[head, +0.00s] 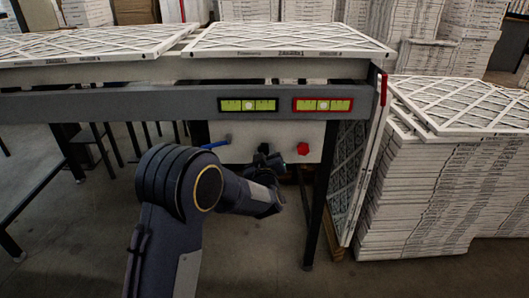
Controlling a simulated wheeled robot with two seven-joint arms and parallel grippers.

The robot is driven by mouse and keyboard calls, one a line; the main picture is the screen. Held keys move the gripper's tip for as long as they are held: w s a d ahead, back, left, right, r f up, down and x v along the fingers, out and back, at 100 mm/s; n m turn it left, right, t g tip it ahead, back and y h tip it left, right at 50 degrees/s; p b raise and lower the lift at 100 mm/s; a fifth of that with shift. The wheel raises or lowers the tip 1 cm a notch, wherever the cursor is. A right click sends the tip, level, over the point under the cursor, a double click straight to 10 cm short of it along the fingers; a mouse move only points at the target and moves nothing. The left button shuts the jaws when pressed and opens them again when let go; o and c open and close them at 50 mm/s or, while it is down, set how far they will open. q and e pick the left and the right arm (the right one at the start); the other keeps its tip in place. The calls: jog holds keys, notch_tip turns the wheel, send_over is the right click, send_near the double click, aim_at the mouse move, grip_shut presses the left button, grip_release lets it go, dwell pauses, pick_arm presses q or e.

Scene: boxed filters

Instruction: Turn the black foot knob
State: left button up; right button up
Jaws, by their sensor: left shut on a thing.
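My left gripper (268,162) is in front of the white panel (235,150) under the table's grey beam. It is shut on the black foot knob (263,148), a small dark shape at the panel's middle. The fingers and the knob are both dark and overlap, so the knob's outline and turn angle are hard to make out. My left arm comes up from the bottom and hides part of the area below the panel. My right gripper is not in view.
A blue handle (216,144) is left of the black knob, and a red knob (303,149) is right of it. Two level gauges, one black-framed (248,105) and one red-framed (323,105), sit above. A dark table leg (321,195) and stacked filters (425,200) stand right.

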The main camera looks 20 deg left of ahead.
pick_arm(q)
jog(key=shift+f, duration=0.1)
dwell(0.3)
jog(key=o, duration=1)
jog(key=p+v, duration=0.1)
jog(key=v, duration=0.7)
jog(key=shift+w, duration=0.1)
